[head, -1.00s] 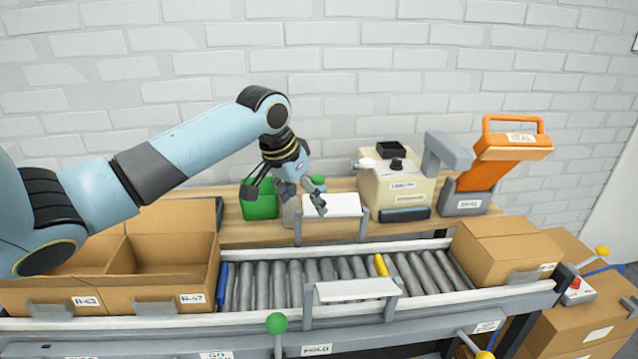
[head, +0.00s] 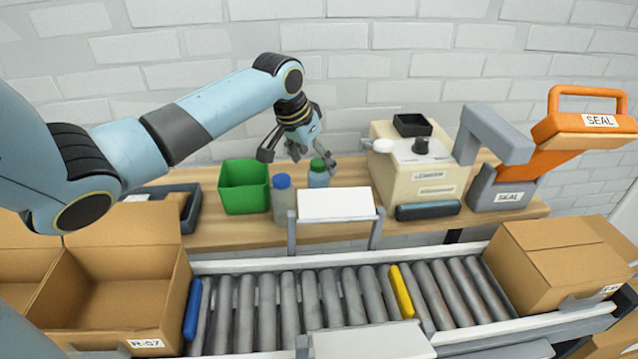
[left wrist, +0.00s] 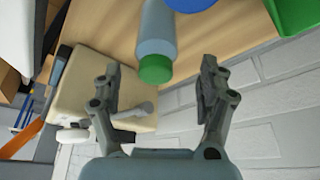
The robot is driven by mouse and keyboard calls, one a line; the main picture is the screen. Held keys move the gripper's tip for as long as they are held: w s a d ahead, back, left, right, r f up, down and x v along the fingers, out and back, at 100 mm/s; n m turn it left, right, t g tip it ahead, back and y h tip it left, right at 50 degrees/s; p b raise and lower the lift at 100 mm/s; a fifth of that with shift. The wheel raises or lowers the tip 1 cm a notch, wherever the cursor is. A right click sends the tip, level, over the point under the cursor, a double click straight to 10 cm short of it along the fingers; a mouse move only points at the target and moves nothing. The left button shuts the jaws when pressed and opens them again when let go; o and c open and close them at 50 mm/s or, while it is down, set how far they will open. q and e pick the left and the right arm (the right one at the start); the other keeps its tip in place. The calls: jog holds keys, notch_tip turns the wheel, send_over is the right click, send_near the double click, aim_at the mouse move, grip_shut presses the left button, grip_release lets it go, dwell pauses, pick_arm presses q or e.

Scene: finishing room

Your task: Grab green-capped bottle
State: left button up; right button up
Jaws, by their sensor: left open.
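The green-capped bottle (head: 318,174) stands upright on the wooden table at the back, behind a white plate on a stand. In the left wrist view the green-capped bottle (left wrist: 156,50) lies ahead of and between the fingers, its cap toward me. My left gripper (head: 300,160) is open and empty, just above and beside the green cap; it also shows in the left wrist view (left wrist: 158,85). I cannot tell from these views whether a finger touches the cap. A blue-capped bottle (head: 283,200) stands just left of it. My right gripper is not in view.
A green bin (head: 244,187) stands left of the bottles. A cream label machine (head: 420,170) and an orange-handled sealer (head: 560,150) stand to the right. The white plate (head: 335,204), roller conveyor (head: 300,305) and open cardboard box (head: 115,290) are in front.

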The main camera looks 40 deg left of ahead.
aim_at(323, 174)
pick_arm(q)
jog(key=x, duration=0.6)
jog(key=shift+w+d, duration=0.15)
jog(key=shift+d, duration=0.1)
jog(key=c, duration=1.5)
